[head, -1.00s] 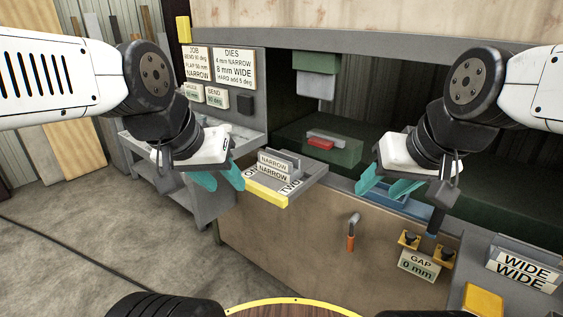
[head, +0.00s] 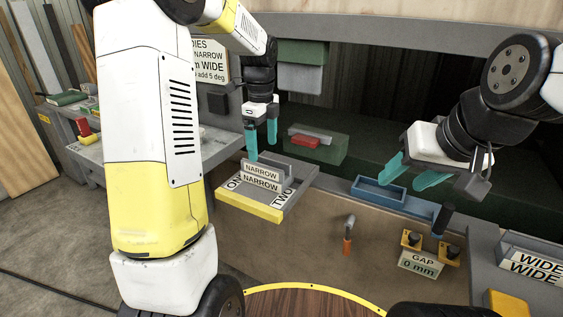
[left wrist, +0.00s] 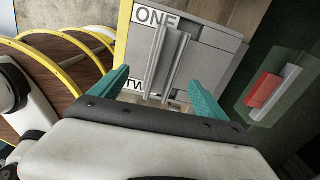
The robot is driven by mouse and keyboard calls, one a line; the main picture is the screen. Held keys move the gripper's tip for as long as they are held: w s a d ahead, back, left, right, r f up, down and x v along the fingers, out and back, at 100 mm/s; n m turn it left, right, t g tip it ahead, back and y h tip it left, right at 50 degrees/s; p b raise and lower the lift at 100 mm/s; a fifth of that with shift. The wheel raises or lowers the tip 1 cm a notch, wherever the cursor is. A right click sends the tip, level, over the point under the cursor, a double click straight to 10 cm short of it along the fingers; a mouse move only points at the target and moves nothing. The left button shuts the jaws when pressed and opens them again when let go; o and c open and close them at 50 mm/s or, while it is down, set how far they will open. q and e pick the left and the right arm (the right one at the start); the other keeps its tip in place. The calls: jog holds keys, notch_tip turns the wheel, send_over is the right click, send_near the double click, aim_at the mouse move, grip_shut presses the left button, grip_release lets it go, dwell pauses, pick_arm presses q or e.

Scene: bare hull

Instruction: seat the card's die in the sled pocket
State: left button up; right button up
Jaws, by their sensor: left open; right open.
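Two grey dies labelled NARROW, a rear one (head: 262,172) and a front one (head: 260,184), stand in a grey tray with a yellow front lip (head: 248,207). The tray is marked ONE and TWO. My left gripper (head: 262,150) is open, pointing down just above the dies. In the left wrist view the dies (left wrist: 178,65) lie between its spread teal fingers, apart from them. My right gripper (head: 401,180) is open and empty above a blue tray (head: 378,194). A green block (head: 322,148) carries a red piece and a grey bar; I cannot tell whether it is the sled. My left arm hides the job card.
Dies labelled WIDE (head: 532,268) sit in a rack at right. A GAP 0 mm display (head: 420,262) with knobs and an orange-handled lever (head: 347,240) are on the front. The dies sign (head: 208,60) is partly covered. A side bench (head: 105,150) stands at left.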

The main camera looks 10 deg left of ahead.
aim_at(266, 166)
pick_arm(q)
jog(key=shift+w+f, duration=0.3)
jog(key=shift+f, duration=0.1)
notch_tip(266, 166, down, 7)
jog(key=shift+w+d+f, duration=0.15)
jog(key=shift+f, duration=0.05)
grip_shut()
